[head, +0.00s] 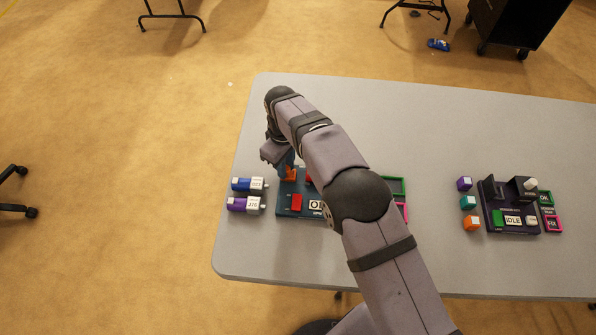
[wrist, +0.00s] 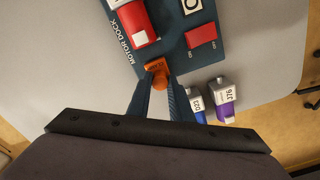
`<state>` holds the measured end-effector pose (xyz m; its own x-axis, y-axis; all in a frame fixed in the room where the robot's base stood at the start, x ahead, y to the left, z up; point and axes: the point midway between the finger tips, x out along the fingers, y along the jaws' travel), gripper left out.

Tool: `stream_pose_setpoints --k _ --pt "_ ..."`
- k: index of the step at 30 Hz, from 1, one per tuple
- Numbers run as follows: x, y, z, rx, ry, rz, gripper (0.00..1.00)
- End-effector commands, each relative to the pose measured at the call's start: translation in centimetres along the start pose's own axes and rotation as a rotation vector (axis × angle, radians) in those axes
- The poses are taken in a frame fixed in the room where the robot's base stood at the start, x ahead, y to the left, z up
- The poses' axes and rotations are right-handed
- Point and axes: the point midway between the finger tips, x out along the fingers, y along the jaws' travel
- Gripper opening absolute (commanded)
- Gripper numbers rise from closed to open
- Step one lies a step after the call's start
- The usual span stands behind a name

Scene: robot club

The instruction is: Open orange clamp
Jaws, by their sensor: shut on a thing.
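The orange clamp (wrist: 157,70) is a small block at the edge of the dark teal motor dock (wrist: 170,12) in the wrist view. It also shows in the head view (head: 289,174), on the dock's left side. My gripper (wrist: 158,88) has its two blue fingers closed on the clamp from the edge side. In the head view my gripper (head: 285,162) points down at the clamp. A red motor (wrist: 140,22) with a white end lies on the dock beside the clamp. The fingers and arm hide parts of the clamp and dock.
A blue motor (head: 247,185) and a purple motor (head: 243,204) lie left of the dock. A red switch (head: 297,202) is on the dock's front. A second, dark purple station (head: 512,213) stands right, with small cubes (head: 468,202) beside it. Table space behind is clear.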

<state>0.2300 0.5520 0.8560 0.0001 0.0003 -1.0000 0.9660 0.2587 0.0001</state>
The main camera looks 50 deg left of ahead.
Motion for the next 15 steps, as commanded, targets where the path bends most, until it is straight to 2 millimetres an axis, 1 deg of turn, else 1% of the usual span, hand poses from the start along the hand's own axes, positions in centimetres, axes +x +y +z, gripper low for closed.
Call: stream_pose_setpoints --k 4,5,15 --pt "-0.05 0.01 -0.03 0.001 0.001 0.000 0.03" --pt "-0.05 0.01 -0.03 0.001 0.001 0.000 0.26" --pt "-0.12 0.01 0.00 0.000 0.000 0.000 0.26"
